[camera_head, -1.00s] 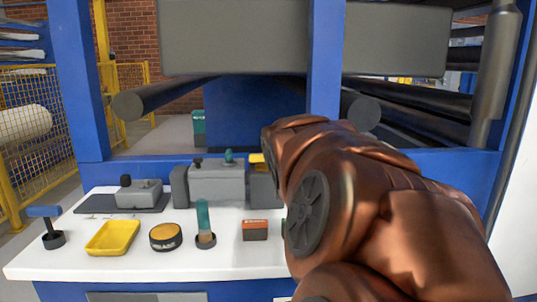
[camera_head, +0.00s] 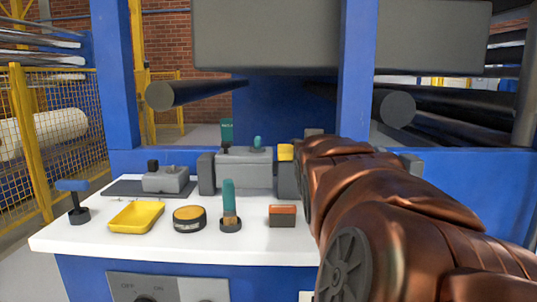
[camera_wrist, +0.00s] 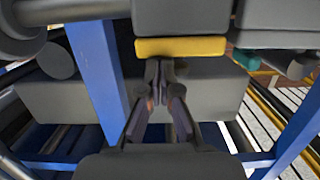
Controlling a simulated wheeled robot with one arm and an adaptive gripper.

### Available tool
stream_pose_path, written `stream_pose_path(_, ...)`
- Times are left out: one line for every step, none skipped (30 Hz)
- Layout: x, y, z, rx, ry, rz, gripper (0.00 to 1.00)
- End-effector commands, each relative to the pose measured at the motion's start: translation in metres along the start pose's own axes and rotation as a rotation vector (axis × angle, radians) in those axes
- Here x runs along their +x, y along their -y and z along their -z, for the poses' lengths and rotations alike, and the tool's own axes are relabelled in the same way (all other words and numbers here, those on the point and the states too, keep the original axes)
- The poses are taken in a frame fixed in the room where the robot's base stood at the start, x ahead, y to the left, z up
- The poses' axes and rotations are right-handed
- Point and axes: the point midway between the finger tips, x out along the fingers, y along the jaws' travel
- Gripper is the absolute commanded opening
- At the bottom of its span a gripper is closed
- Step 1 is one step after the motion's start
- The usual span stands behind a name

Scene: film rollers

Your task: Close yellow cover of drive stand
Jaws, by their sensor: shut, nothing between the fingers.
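The yellow cover (camera_head: 286,152) shows on top of the right grey block (camera_head: 286,179) of the drive stand at the back of the white table. My arm hides its right part. In the wrist view the yellow cover (camera_wrist: 180,46) is a flat bar lying against dark grey blocks. My gripper (camera_wrist: 160,66) is shut and empty, its fingertips close to the lower edge of the cover in that picture. I cannot tell whether they touch it. In the head view my gripper is hidden behind my brown arm.
The white table (camera_head: 140,247) holds a yellow tray (camera_head: 136,217), a round tin (camera_head: 189,219), a teal-handled brush (camera_head: 229,205) and a small orange-topped box (camera_head: 282,215). A blue post (camera_head: 357,90) stands behind my arm. Dark rollers (camera_head: 200,92) run behind the table.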

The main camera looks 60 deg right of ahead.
Motion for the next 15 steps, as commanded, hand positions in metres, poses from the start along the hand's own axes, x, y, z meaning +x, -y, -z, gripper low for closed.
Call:
stream_pose_path(0.002, 0.001, -0.013, 0.0, 0.022, 0.0, 0.0)
stream_pose_path(0.002, 0.001, -0.013, -0.001, 0.023, 0.0, 0.0)
stream_pose_path(0.002, 0.001, -0.015, -0.001, 0.025, 0.0, 0.0)
stream_pose_path(0.003, 0.001, -0.015, -0.001, 0.027, 0.0, 0.0)
stream_pose_path(0.003, 0.001, -0.016, -0.001, 0.028, 0.0, 0.0)
stream_pose_path(0.003, 0.001, -0.017, -0.001, 0.031, 0.0, 0.0)
stream_pose_path(0.003, 0.001, -0.018, -0.001, 0.032, 0.0, 0.0)
stream_pose_path(0.003, 0.001, -0.019, -0.001, 0.034, 0.0, 0.0)
stream_pose_path(0.003, 0.001, -0.02, -0.001, 0.036, 0.0, 0.0)
stream_pose_path(0.004, 0.001, -0.02, -0.001, 0.038, 0.0, 0.0)
stream_pose_path(0.004, 0.001, -0.021, -0.001, 0.04, 0.001, 0.0)
stream_pose_path(0.004, 0.001, -0.022, -0.001, 0.042, 0.001, 0.0)
stream_pose_path(0.004, 0.001, -0.023, -0.001, 0.044, 0.001, 0.0)
stream_pose_path(0.004, 0.001, -0.023, -0.001, 0.045, 0.001, 0.0)
stream_pose_path(0.004, 0.001, -0.024, -0.001, 0.047, 0.001, 0.0)
